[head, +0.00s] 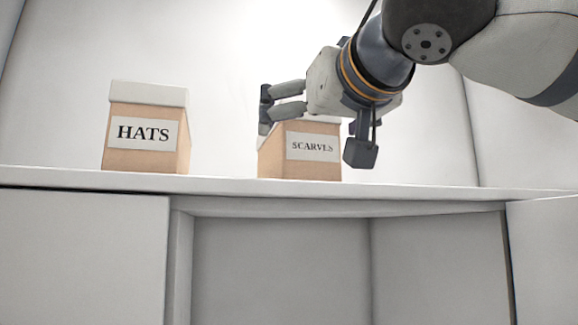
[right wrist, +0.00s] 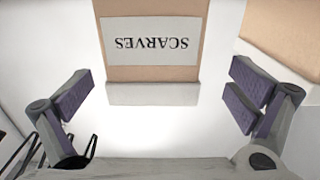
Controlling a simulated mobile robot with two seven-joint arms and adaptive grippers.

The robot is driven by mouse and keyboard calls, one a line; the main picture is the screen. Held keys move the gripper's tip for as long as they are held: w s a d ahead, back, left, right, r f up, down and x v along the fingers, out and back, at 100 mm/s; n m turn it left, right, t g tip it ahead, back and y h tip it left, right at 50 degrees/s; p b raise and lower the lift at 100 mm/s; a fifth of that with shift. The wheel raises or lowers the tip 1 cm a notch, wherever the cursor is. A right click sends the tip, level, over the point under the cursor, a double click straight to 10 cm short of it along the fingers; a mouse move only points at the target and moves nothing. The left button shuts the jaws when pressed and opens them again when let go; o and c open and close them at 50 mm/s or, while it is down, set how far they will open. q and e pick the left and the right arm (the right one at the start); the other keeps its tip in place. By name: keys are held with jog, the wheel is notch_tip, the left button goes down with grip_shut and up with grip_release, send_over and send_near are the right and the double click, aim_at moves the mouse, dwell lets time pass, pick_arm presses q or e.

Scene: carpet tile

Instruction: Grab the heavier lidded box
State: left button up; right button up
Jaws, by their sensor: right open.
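The box labelled HATS (head: 142,155), tan with a white lid, stands upright on a white shelf at the left in the head view. The box labelled SCARVES (head: 272,158), also tan with a white lid, stands to its right. In the right wrist view the SCARVES box (right wrist: 152,75) appears upside down, its white lid towards my fingers. My right gripper (head: 312,130) is open in front of the SCARVES box and hides part of its lid. In the right wrist view its spread fingers are empty, apart from the box. My left gripper is not in view.
The white shelf (head: 220,184) has a front edge above an open recess (head: 280,270). The shelf is clear between the boxes and to the right of SCARVES. Another tan box face (right wrist: 290,35) shows at the right wrist view's upper right.

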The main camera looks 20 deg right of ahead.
jog(key=w, duration=0.6)
jog(key=shift+w+d+r, duration=0.15)
jog(key=shift+w+d, duration=0.1)
jog(key=shift+w, duration=0.15)
jog(key=shift+s, duration=0.15)
jog(key=shift+c, duration=1.3)
jog(key=c, duration=1.7)
jog(key=shift+r, duration=0.15)
